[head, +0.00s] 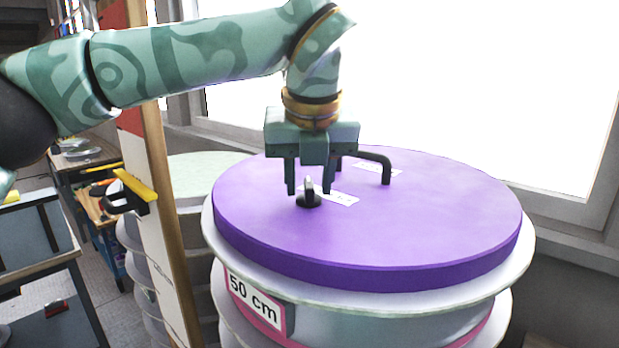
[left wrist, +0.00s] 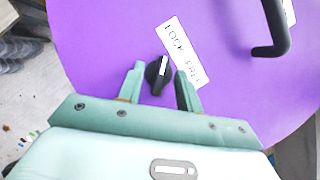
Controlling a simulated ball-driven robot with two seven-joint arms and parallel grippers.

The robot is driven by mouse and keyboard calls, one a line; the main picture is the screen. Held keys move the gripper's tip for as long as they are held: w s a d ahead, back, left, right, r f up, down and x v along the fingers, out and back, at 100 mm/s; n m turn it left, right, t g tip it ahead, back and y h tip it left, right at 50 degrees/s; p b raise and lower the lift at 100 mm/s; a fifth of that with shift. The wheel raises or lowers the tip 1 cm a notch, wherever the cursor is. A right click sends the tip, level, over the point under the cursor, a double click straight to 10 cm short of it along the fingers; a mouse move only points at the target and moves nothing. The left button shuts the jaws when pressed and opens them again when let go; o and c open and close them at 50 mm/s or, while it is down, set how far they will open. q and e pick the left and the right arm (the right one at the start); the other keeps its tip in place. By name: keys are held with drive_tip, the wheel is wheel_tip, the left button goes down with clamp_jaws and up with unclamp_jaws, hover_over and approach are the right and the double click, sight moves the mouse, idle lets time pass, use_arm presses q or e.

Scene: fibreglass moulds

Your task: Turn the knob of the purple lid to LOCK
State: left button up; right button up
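The purple lid (head: 430,220) lies flat on a round white mould marked "50 cm". Its small black knob (head: 308,199) stands near the lid's left side; it also shows in the left wrist view (left wrist: 157,76). A white label (left wrist: 184,52) beside the knob reads LOCK at its upper end and apparently FREE at its lower end. The knob's white mark points up in the wrist view, toward the label; the exact word is unclear. My left gripper (head: 309,190) is open above the lid, one finger on each side of the knob, with gaps visible. My right gripper is out of view.
A black bent handle (head: 375,158) rises from the lid behind the gripper, with another small label near it. A wooden post (head: 160,200) and a pale stacked mould (head: 200,175) stand left of the lid. Windows are behind.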

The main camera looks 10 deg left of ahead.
use_arm(q)
drive_tip(key=p+v, duration=0.2)
drive_tip(key=v, duration=1.4)
drive_tip(key=shift+r, duration=0.2)
